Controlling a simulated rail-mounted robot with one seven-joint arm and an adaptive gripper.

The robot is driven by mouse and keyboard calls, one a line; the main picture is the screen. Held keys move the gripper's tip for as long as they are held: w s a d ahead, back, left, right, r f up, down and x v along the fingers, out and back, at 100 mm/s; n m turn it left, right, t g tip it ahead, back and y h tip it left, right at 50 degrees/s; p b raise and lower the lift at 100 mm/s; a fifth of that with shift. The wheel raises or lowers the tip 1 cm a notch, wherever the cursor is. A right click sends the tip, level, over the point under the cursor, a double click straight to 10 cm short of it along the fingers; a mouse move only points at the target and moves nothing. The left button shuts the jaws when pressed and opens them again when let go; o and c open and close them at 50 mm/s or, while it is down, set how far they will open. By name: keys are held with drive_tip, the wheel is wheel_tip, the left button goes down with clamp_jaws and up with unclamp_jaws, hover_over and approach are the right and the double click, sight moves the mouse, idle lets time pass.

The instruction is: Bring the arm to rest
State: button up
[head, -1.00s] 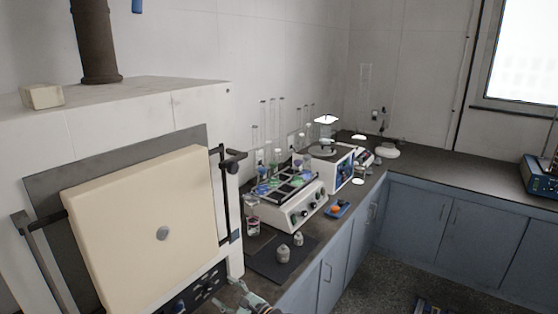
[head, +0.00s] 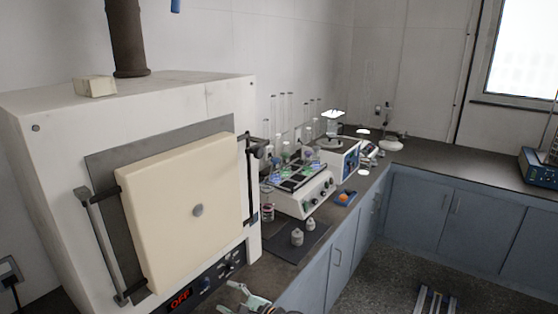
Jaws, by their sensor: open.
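My gripper (head: 257,304) shows at the bottom edge of the head view, partly cut off by the frame. It is open, and I see nothing between its fingers. It is in front of the lower right corner of the white furnace (head: 60,150), near the front edge of the counter. The furnace's cream door (head: 175,225) is shut, and its red display (head: 180,299) reads OFF.
A dark mat (head: 285,247) with two small grey weights (head: 297,237) lies right of the furnace. Behind it stand a white instrument (head: 305,197) with glassware and a white-and-blue device (head: 345,163).

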drive_tip(key=s+d+f+n+g+h, duration=0.3)
drive_tip(key=d+f+n+h, duration=0.1)
drive_tip(key=d+f+n, duration=0.3)
drive_tip(key=s+d+f+n+g+h, duration=0.25)
drive_tip(key=d+f+n, duration=0.25)
drive_tip(key=d+f, duration=0.3)
drive_tip(key=s+d+f+n+g+h, duration=0.2)
drive_tip(key=d+f+h, duration=0.2)
drive_tip(key=d, duration=0.4)
drive_tip(key=s+d+f+n+g+h, duration=0.2)
drive_tip(key=d+f+h, duration=0.15)
drive_tip(key=d, duration=0.55)
drive_tip(key=s+f+g+b, duration=0.6)
drive_tip(key=s+f+b, duration=0.4)
drive_tip(key=s+f, duration=1.8)
drive_tip(key=shift+s+a, duration=0.35)
drive_tip(key=shift+s, duration=0.55)
